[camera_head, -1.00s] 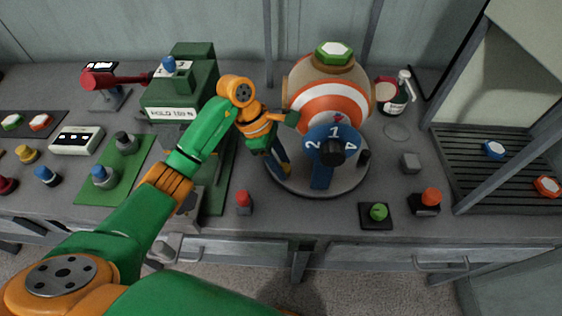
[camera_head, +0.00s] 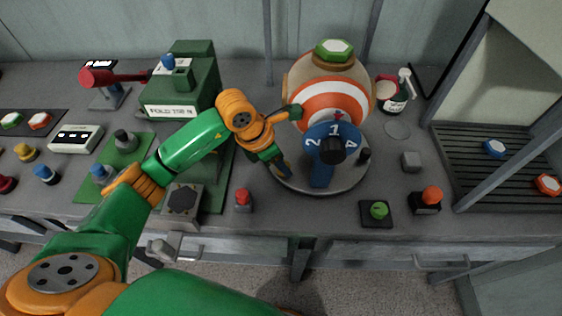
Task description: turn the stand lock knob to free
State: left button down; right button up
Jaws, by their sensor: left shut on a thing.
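The ball stand has a round grey base (camera_head: 345,186) and a blue plate (camera_head: 319,172) marked 2, 1 and 4, with a black knob (camera_head: 332,150) in its middle. A striped orange and white ball (camera_head: 334,98) with a green cap sits on top. A small black knob (camera_head: 364,155) shows at the right of the plate. My left gripper (camera_head: 284,168) points down at the left side of the stand. It is shut on what I take for the stand lock knob, which its fingers hide. My right gripper is not in view.
The green press (camera_head: 182,82) stands left of my arm, with a label plate. A red-topped post (camera_head: 243,200), a green button (camera_head: 378,210) and an orange-topped button (camera_head: 430,197) stand near the front edge. A pump bottle (camera_head: 394,95) and a slatted tray (camera_head: 475,165) are at right.

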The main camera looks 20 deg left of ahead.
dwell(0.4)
pick_arm(q)
jog(key=shift+c, duration=2.3)
grip_release()
